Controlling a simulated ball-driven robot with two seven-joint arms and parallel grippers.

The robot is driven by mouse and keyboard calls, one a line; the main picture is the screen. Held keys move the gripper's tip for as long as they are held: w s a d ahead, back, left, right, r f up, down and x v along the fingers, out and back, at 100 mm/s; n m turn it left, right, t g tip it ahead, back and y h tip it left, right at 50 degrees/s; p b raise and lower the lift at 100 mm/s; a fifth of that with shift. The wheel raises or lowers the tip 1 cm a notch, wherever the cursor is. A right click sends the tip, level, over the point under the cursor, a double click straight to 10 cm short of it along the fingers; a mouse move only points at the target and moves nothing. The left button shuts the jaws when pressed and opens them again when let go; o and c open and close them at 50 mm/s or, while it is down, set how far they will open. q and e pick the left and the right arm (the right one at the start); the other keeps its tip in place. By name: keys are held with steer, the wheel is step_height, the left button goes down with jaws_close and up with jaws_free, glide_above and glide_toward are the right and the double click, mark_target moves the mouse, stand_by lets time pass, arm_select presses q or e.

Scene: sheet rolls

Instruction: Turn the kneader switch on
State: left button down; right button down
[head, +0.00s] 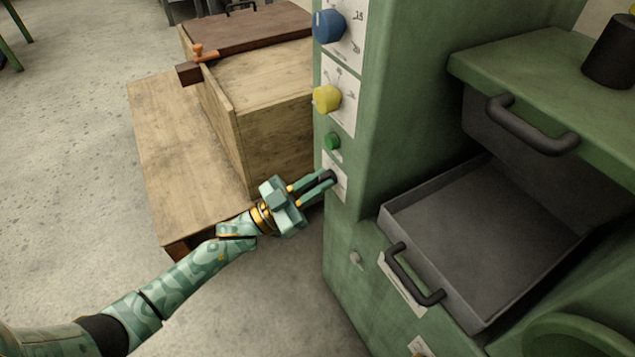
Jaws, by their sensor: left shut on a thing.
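The green machine (385,90) stands at the right with a column of controls on its narrow front face. Low in that column is a small dark switch (328,176) on a white label plate, which I take to be the kneader switch. My left gripper (326,181) reaches in from the lower left, and its two fingers are shut on this switch. The fingers partly cover the switch, so its exact turn position cannot be told. My right gripper is not in view.
Above the switch are a green button (332,141), a yellow knob (326,99) and a blue knob (329,26). A grey drawer (480,235) with a black handle juts out at the right. A wooden box (275,120) on a low wooden platform (160,150) stands behind my arm.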

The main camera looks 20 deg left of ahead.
arm_select(q)
steer(key=m+g+h, duration=0.1)
steer(key=m, duration=0.3)
steer(key=m+g, duration=0.2)
steer(key=m, duration=0.1)
steer(key=shift+m+h, duration=0.4)
steer(key=m+g, duration=0.2)
steer(key=m, duration=0.2)
steer(key=shift+a+m, duration=0.1)
steer(key=shift+m, duration=0.2)
steer(key=shift+m+g, duration=0.4)
steer(key=shift+m, duration=0.1)
steer(key=shift+m+g, duration=0.4)
steer(key=shift+m, duration=1.4)
steer(key=shift+m+g+y+p, duration=0.5)
steer(key=shift+m+y+p, duration=0.1)
steer(key=shift+m, duration=0.6)
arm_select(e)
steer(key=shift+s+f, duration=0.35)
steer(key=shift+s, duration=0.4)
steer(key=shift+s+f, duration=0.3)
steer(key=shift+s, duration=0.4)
arm_select(q)
steer(key=c, duration=1.4)
jaws_free()
